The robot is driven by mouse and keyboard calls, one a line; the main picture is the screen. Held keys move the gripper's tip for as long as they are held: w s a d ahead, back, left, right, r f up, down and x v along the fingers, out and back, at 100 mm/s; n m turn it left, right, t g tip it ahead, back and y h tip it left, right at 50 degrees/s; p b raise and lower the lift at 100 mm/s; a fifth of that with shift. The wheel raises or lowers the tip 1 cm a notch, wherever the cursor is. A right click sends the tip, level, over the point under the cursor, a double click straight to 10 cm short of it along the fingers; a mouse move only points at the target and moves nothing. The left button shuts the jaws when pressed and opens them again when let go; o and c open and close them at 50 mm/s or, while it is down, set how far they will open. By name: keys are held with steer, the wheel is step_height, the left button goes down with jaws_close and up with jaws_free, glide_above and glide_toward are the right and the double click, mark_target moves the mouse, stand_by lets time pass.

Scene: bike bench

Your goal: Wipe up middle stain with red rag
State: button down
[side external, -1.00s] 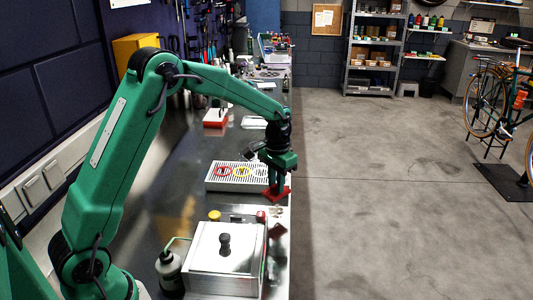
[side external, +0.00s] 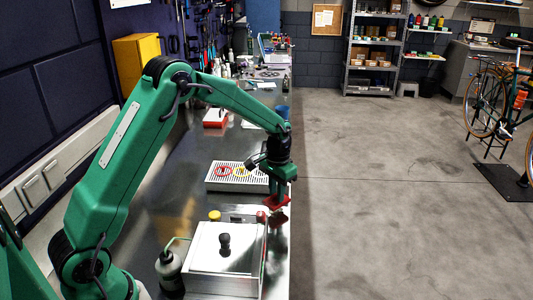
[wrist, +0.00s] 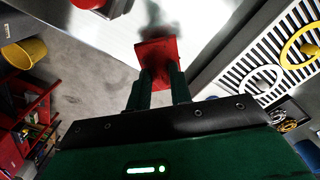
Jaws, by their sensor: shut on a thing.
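The red rag (side external: 275,202) is pinched at the fingertips of my gripper (side external: 277,193), near the bench's right edge in the side view. In the wrist view the rag (wrist: 158,52) spreads out beyond the two closed fingers (wrist: 158,78), over a bright metal surface. Just below the rag in the side view is a second dark red patch, which looks like its reflection. The rag appears slightly above the surface; I cannot tell if it touches. A dim greenish smear beyond the rag in the wrist view may be a reflection. I cannot make out the middle stain clearly.
A white slotted tray (side external: 226,185) with rings lies left of my gripper. A metal box (side external: 213,250) with a black knob stands nearer the camera, beside a bottle (side external: 170,270). A red knob (side external: 261,216) is close to the rag. The bench ends just right of it.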

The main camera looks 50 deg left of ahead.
mark_target(276, 202)
steer(key=shift+f, duration=1.1)
steer(key=shift+f, duration=0.6)
stand_by(1.3)
steer(key=shift+d, duration=0.1)
steer(key=shift+s+d, duration=0.4)
steer(key=shift+s, duration=0.1)
steer(key=shift+w+a, duration=0.1)
stand_by(0.5)
steer(key=shift+w+a, duration=0.9)
stand_by(0.3)
